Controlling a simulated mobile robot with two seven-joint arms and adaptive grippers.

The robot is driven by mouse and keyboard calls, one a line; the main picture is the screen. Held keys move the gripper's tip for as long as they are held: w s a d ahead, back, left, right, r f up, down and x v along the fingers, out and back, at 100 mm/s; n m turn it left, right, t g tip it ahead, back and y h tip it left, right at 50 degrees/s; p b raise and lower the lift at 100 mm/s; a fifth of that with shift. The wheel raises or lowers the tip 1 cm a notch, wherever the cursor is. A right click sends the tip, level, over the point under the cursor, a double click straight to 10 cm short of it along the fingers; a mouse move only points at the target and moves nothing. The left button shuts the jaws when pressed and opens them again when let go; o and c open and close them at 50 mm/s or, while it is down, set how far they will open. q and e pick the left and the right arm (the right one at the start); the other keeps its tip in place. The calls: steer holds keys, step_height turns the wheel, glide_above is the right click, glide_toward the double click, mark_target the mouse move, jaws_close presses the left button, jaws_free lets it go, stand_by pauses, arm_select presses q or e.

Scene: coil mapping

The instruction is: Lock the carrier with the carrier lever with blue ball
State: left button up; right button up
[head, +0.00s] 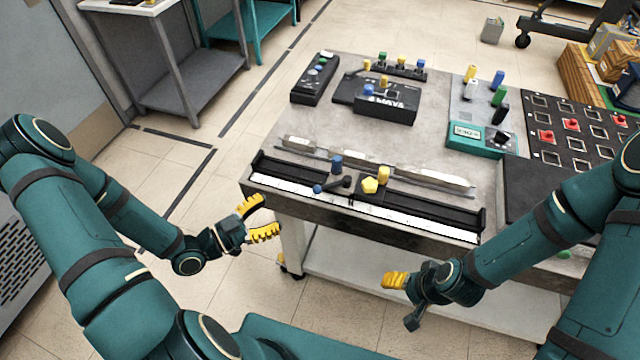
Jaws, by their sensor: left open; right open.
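The carrier (372,194) is a small black block on the long rail (300,190) at the table's front edge, with a yellow knob (370,185) on it. The carrier lever with the blue ball (318,189) lies on the rail just left of the carrier, its dark arm reaching right. A blue cylinder (336,164) and a yellow cylinder (383,175) stand behind the rail's front part. My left gripper (265,217) is open and empty, left of and below the lever, off the table's front edge. My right gripper (392,300) is open and empty, in front of the table, apart from everything.
The grey table (430,150) carries a black box (386,108), a teal meter unit (478,138) with coloured plugs, and a black panel with red parts (572,124) at right. A black control box (314,78) sits at the back left. The floor in front is free.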

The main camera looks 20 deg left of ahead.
mark_target(318, 187)
arm_select(q)
steer(key=x, duration=1.3)
steer(key=shift+w+d, duration=0.15)
steer(key=shift+d, duration=0.1)
steer(key=shift+c, duration=0.4)
jaws_close()
